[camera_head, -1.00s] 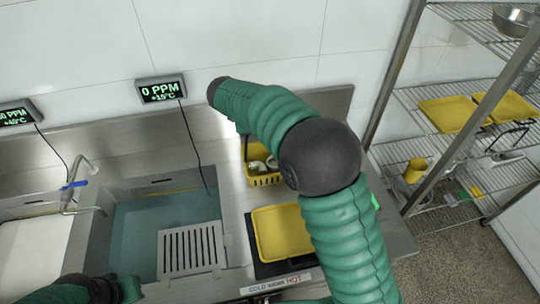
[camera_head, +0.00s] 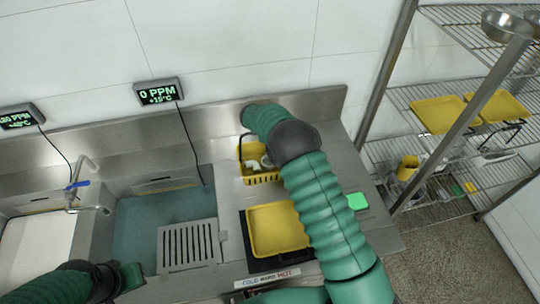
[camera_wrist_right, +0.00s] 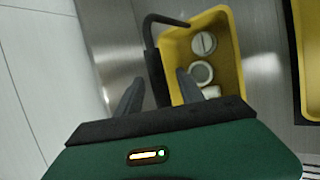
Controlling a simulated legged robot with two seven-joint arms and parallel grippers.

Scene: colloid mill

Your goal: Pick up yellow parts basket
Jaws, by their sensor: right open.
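The yellow parts basket (camera_head: 260,178) stands on the steel counter behind the yellow tray, partly covered by my right arm in the head view. In the right wrist view the basket (camera_wrist_right: 232,60) holds several round pale parts, and its dark handle (camera_wrist_right: 151,40) rises at its left side. My right gripper (camera_wrist_right: 158,90) is open, its two dark fingers spread near the handle and the basket's left wall. I cannot tell whether they touch. My left arm comes in at the lower left of the head view, with the left gripper (camera_head: 132,276) low over the counter's front; its jaws are unclear.
A yellow tray (camera_head: 277,230) lies on a dark pad in front of the basket. A water-filled sink (camera_head: 150,225) with a slotted plate (camera_head: 188,243) is to the left. The steel backsplash (camera_head: 330,103) stands close behind. A wire shelf (camera_head: 400,93) is at right.

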